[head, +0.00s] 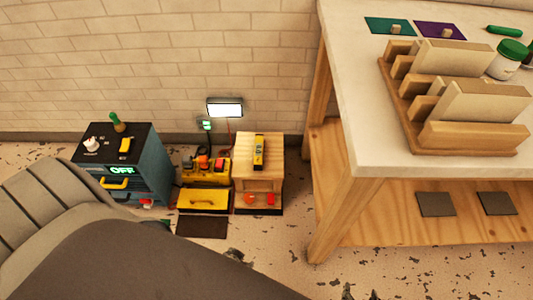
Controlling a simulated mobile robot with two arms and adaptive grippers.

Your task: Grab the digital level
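A short yellow bar with dark markings, which looks like the digital level (258,152), lies on top of a small wooden cabinet (273,147) against the brick wall. Its details are too small to read. A large dark shape of my own body or arm fills the lower left. A small dark piece, perhaps part of my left gripper (236,257), shows just past its edge, well short of the cabinet. Small dark tips, perhaps of my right gripper (359,293), show at the bottom edge. Neither appears near the level. Most of both grippers is hidden or cut off.
A blue-grey drawer unit (150,174) reading OFF stands left of a yellow toolbox (203,198). A lit lamp (225,108) is behind. A workbench (360,135) with a wooden rack (412,130) fills the right. Speckled floor (272,236) is open before the cabinet.

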